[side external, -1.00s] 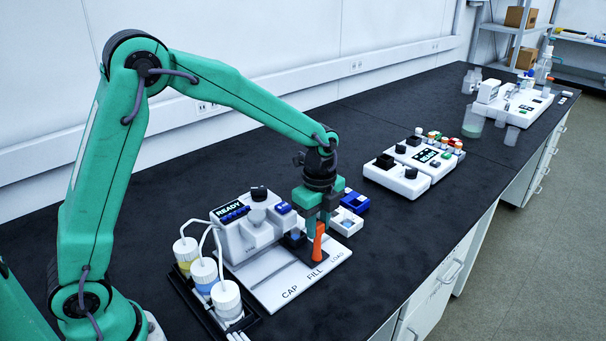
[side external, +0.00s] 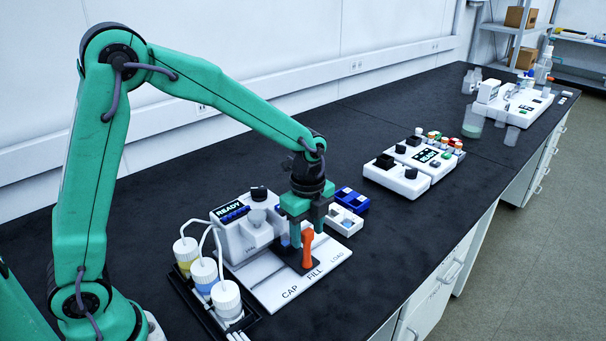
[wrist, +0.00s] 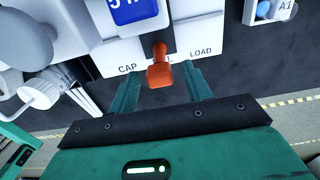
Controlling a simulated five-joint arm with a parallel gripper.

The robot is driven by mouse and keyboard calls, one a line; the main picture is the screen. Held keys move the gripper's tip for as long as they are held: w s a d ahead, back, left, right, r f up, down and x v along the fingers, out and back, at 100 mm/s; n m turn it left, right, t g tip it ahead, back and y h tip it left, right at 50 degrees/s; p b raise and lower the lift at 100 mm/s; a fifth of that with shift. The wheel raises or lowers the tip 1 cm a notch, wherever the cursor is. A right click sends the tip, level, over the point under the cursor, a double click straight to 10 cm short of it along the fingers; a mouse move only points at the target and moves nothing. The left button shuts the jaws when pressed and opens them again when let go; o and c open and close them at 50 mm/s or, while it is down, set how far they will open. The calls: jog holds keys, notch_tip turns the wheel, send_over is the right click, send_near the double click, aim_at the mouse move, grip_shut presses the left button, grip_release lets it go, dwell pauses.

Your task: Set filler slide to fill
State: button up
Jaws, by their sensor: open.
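The filler slide has an orange handle (side external: 307,250) on a dark carriage (side external: 291,256). It sits on a white plate (side external: 268,292) marked CAP, FILL and LOAD. In the side view the handle stands just behind the FILL mark. In the wrist view the orange handle (wrist: 159,72) lies between CAP and LOAD and covers the mark between them. My gripper (side external: 307,232) is low over the slide, with its fingers on either side of the handle. In the wrist view my gripper (wrist: 160,92) is open, with gaps beside the handle.
The filler body (side external: 240,242) with a READY display stands behind the plate. Several tubed bottles (side external: 226,298) stand in a black tray on the left. White and blue blocks (side external: 345,221) sit close on the right. Another white device (side external: 398,180) stands farther back.

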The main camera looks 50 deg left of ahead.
jog(key=shift+r, duration=3.95)
jog(key=shift+s+a+r+n, duration=0.2)
jog(key=shift+s+r+n, duration=0.1)
jog(key=shift+s+r, duration=0.1)
jog(key=s+a+r+n+t, duration=0.2)
jog(key=s+a+r+n, duration=0.1)
jog(key=s+n, duration=0.5)
jog(key=s+a+r+n+t, duration=0.3)
jog(key=s+n, duration=0.6)
jog(key=s, duration=0.1)
jog(key=shift+s+t, duration=0.15)
jog(key=shift+t, duration=0.15)
jog(key=shift+c, duration=0.4)
